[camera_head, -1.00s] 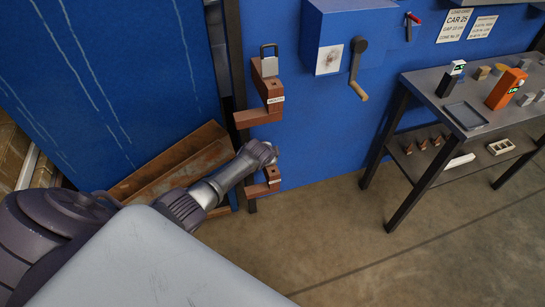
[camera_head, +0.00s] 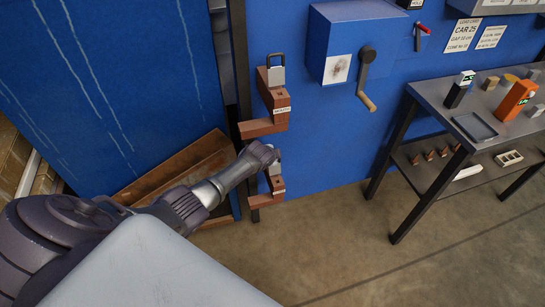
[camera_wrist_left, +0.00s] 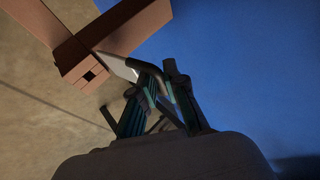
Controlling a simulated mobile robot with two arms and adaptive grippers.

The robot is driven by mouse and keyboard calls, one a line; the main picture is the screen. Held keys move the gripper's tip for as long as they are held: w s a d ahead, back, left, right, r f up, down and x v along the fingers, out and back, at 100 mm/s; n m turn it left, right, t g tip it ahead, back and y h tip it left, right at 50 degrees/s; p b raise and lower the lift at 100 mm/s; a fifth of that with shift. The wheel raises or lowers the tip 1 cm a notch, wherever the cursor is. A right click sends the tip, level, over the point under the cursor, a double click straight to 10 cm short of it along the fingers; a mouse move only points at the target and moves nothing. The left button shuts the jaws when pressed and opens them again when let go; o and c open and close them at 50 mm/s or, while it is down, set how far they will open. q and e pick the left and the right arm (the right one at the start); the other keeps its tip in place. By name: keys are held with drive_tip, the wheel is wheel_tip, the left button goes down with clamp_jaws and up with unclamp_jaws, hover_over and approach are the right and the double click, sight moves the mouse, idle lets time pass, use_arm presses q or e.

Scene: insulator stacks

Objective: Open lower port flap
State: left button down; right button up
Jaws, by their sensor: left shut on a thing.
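A lower brown bracket (camera_head: 274,184) is low on the blue wall, partly behind my left gripper (camera_head: 268,158). In the left wrist view the brown bracket (camera_wrist_left: 88,66) is ahead and left, with a pale plate (camera_wrist_left: 118,66) beside it. My left gripper (camera_wrist_left: 158,88) is shut on a thin dark loop (camera_wrist_left: 150,68) next to that plate, which looks like a padlock's shackle. The fingers hide part of it. An upper brown bracket (camera_head: 274,100) holds a grey padlock (camera_head: 277,72). I cannot make out a separate flap. My right gripper is not in view.
A blue box with a crank handle (camera_head: 366,75) is on the wall to the right. A dark table (camera_head: 432,113) with small items stands further right. A rusty brown channel (camera_head: 180,168) lies behind my left arm. The floor (camera_head: 310,250) between is clear.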

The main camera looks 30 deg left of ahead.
use_arm(q)
drive_tip(key=shift+w+d+r, duration=0.2)
drive_tip(key=c, duration=1.2)
unclamp_jaws()
drive_tip(key=shift+c, duration=0.2)
drive_tip(key=shift+s+d, duration=0.15)
drive_tip(key=shift+s+f, duration=0.1)
drive_tip(key=shift+v, duration=0.9)
drive_tip(key=a+v, duration=0.1)
drive_tip(key=v, duration=0.9)
drive_tip(key=shift+d, duration=0.1)
